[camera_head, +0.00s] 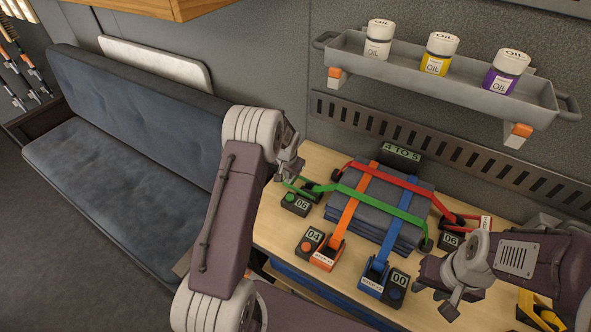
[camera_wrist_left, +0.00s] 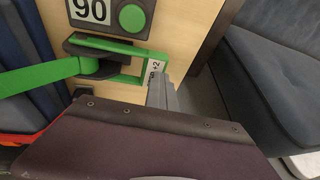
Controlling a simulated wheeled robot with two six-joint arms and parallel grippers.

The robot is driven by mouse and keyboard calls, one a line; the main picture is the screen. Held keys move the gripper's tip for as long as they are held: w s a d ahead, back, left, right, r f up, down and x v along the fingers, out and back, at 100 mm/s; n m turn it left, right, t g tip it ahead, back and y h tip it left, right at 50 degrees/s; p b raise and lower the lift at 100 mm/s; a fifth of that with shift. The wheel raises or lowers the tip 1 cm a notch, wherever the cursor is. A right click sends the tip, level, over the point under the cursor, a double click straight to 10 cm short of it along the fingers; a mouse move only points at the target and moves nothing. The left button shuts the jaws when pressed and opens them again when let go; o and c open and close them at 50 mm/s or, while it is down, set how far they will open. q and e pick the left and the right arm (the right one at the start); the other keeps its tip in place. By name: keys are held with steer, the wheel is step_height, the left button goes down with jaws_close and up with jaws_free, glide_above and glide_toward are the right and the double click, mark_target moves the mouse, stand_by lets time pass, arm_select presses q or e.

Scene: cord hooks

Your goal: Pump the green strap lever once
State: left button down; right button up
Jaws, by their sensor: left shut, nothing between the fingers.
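The green strap (camera_head: 385,208) runs across a folded dark blue stack (camera_head: 372,222). Its green lever (camera_head: 297,187) is at the left end, beside a black counter box (camera_head: 300,205) that reads 06 with a green button. In the left wrist view the green lever (camera_wrist_left: 112,50) is a frame with a white "+2" label (camera_wrist_left: 154,67), and the counter (camera_wrist_left: 100,12) shows upside down. My left gripper (camera_head: 286,172) is shut and empty at the lever's outer end. Its grey fingers (camera_wrist_left: 160,93) are close to the label; contact is unclear. My right gripper (camera_head: 446,290) hovers at the right, its jaws unclear.
Orange (camera_head: 326,254), blue (camera_head: 374,275) and red (camera_head: 450,218) strap levers stand nearby; their counters read 04, 00 and 06. A sign (camera_head: 401,153) reads "4 TO 5". A grey shelf (camera_head: 440,85) with three oil bottles hangs above. A blue sofa (camera_head: 130,130) is left.

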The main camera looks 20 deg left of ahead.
arm_select(q)
step_height(320, 180, up, 4)
steer(key=p, duration=0.3)
steer(key=shift+w+f, duration=0.1)
steer(key=shift+f, duration=0.05)
step_height(320, 180, up, 10)
steer(key=s+a, duration=0.2)
steer(key=s, duration=0.1)
steer(key=shift+a+f, duration=0.15)
steer(key=shift+f, duration=0.05)
steer(key=shift+w, duration=0.1)
steer(key=s+d+r+m+h, duration=0.1)
steer(key=s+d+r, duration=0.5)
steer(key=d, duration=0.4)
steer(key=s+d+f+n+g, duration=0.1)
steer(key=s+d+f, duration=0.1)
steer(key=s, duration=0.7)
steer(key=s+d+f+n+g, duration=0.1)
steer(key=s+f, duration=0.4)
steer(key=s, duration=0.4)
steer(key=shift+s+d+f+n+h, duration=0.15)
steer(key=shift+s+d+n+h, duration=0.15)
steer(key=shift+d+n+h, duration=0.1)
